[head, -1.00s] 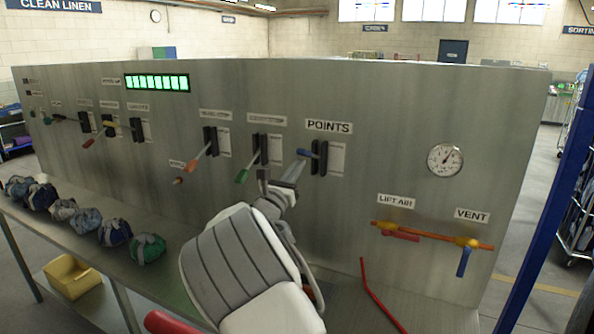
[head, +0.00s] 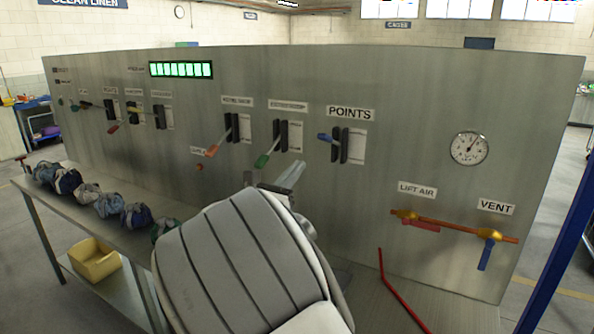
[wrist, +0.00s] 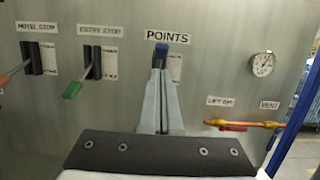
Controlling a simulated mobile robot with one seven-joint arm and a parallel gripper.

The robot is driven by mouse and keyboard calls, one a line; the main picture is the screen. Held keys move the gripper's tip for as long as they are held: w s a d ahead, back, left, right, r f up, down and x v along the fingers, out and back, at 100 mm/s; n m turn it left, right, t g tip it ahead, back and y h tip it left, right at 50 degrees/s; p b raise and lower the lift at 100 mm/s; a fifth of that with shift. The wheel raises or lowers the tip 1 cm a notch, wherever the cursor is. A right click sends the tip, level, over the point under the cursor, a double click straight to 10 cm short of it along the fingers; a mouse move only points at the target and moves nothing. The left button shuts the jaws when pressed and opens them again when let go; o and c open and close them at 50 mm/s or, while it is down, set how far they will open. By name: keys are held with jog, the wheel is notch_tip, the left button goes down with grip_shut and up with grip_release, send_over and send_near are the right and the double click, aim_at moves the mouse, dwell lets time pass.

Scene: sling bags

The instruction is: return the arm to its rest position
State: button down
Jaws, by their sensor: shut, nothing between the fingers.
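My gripper (head: 291,174) is shut and empty at the end of my arm, in front of the steel control panel (head: 420,110). It lies below and left of the blue-handled POINTS lever (head: 327,137) in the head view, with a visible gap. In the wrist view my closed fingers (wrist: 159,90) point up towards the panel, and the blue handle (wrist: 161,48) appears just beyond their tips. My grey arm fills the lower middle of the head view and hides part of the panel's base.
Red-handled (head: 212,150) and green-handled (head: 262,160) levers stick out to the left. An orange pipe with valves (head: 455,227) and a red bar (head: 400,290) are at right. Bundled bags (head: 107,204) line the bench, above a yellow bin (head: 96,260). A blue post (head: 560,245) stands far right.

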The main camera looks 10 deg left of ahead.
jog(key=s+d+f+m+g+h, duration=0.1)
jog(key=s+d+m+g, duration=0.25)
jog(key=d, duration=0.45)
jog(key=s+d+f+m+g+h, duration=0.1)
jog(key=s+d+m+g, duration=0.1)
jog(key=d+m+g, duration=0.45)
jog(key=s+d+f+m+g+h, duration=0.1)
jog(key=s+d+m+h, duration=0.15)
jog(key=d, duration=0.75)
jog(key=s+d+f+m+g+y, duration=0.2)
jog(key=s+d+m, duration=0.15)
jog(key=s, duration=0.25)
jog(key=s+d+f+m+g+y, duration=0.1)
jog(key=s+d+m+g+y, duration=0.15)
jog(key=s+m, duration=0.3)
jog(key=s+a+m+y, duration=0.3)
jog(key=s+m, duration=0.2)
jog(key=s, duration=0.3)
jog(key=s+a+f+m+t+y, duration=0.1)
jog(key=s+a+m+y, duration=0.2)
jog(key=s, duration=0.6)
jog(key=shift+f+m+y, duration=0.25)
jog(key=shift+m+y, duration=0.35)
jog(key=shift+m, duration=0.65)
jog(key=shift+d, duration=0.15)
